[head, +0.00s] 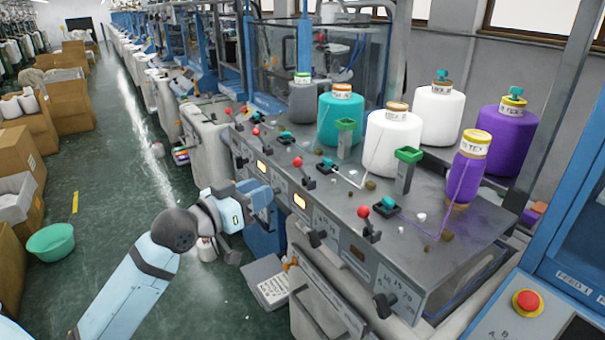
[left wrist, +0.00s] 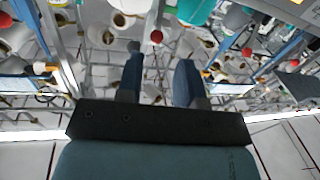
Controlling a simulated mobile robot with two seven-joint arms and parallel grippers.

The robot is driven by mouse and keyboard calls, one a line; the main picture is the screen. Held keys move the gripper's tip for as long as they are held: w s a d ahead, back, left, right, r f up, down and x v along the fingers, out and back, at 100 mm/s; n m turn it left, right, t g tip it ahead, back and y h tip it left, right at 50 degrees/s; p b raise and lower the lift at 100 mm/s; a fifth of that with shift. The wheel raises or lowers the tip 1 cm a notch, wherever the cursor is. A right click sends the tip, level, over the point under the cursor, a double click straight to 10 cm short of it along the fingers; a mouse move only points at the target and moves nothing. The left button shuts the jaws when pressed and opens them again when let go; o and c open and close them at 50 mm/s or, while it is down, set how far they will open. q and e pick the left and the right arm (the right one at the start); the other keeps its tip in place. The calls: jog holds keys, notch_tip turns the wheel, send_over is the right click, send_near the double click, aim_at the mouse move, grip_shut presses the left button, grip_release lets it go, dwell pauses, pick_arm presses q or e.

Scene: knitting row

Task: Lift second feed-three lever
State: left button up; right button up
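Several red-knobbed levers stand along the grey machine top in the head view: a near lever (head: 365,213), a middle lever (head: 298,164) and a farther lever (head: 256,132). I cannot read which one belongs to feed three. My left gripper (head: 264,194) is beside the machine's front face, left of and below the middle lever, apart from it. In the left wrist view my left gripper (left wrist: 158,50) is open, with an empty gap between its two blue fingers. A red knob (left wrist: 156,37) shows beyond the fingertips, between them. My right gripper is not in view.
White, teal and purple yarn cones (head: 393,140) stand behind the levers. Black knobs (head: 384,303) stick out from the machine front. A red button (head: 527,303) is on the blue panel at right. Cartons (head: 18,165) and a green basin (head: 51,242) edge the clear aisle.

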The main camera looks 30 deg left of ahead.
aim_at(302, 172)
pick_arm(q)
jog(key=p+x, duration=0.2)
jog(key=x, duration=1)
jog(key=shift+w+f, duration=0.1)
jog(key=shift+w, duration=0.1)
